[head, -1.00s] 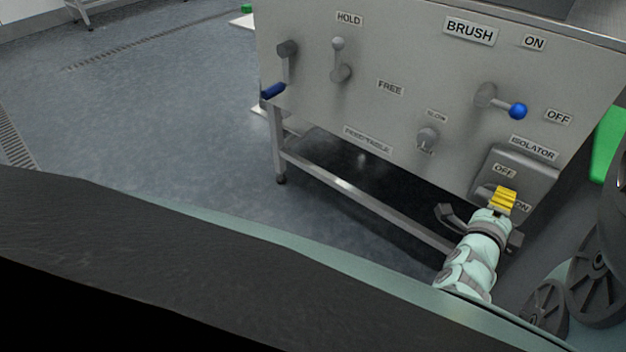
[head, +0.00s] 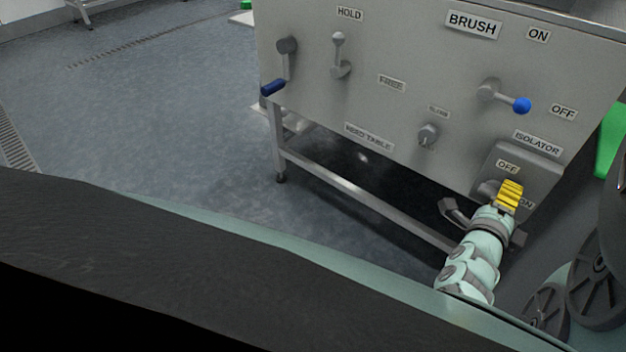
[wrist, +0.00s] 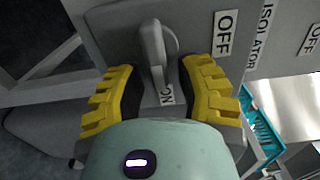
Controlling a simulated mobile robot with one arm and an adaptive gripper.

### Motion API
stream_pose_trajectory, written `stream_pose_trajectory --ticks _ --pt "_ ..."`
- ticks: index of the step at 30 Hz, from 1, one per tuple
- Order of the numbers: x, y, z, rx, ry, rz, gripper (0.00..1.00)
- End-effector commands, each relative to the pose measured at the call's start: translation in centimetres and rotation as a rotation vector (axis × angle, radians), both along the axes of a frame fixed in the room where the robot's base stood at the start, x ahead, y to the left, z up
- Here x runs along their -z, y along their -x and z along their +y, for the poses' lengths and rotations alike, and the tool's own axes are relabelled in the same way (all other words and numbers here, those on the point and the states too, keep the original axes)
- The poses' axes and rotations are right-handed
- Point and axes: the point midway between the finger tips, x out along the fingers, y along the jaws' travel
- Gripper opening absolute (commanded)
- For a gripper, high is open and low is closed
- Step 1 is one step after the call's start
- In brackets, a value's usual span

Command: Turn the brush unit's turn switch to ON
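The isolator turn switch is on a grey box (head: 543,170) at the lower right of the brush unit's front panel (head: 400,50), with OFF and ON labels. In the head view my gripper mostly hides its knob (head: 486,188). In the wrist view its grey handle (wrist: 154,50) stands between my two yellow fingers. The OFF label (wrist: 224,33) is to its right, and the ON label (wrist: 167,95) is at the handle's lower end. My gripper (wrist: 160,72) is open around the handle, with gaps visible on both sides. It also shows in the head view (head: 497,192).
A blue-knobbed lever (head: 521,106) sits above the isolator, between ON and OFF labels. A small dial (head: 428,135), a HOLD/FREE lever (head: 340,55) and a blue-handled crank (head: 274,87) are further left. A metal leg frame (head: 340,185) is below. Open floor (head: 150,120) lies left.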

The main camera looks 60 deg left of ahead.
Motion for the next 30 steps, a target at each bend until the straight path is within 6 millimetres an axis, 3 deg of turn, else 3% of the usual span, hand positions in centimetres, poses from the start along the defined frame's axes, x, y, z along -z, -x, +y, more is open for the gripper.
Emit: stream_pose_trajectory --ticks 3,14,20,30 --pt "0.0 0.0 0.0 0.001 0.000 -0.001 0.45" --pt "0.0 0.3 -0.1 0.001 0.001 -0.001 0.45" --pt "0.1 2.1 -0.5 -0.002 0.002 0.001 0.45" --pt "0.1 6.5 -1.7 -0.004 0.001 0.004 0.45"
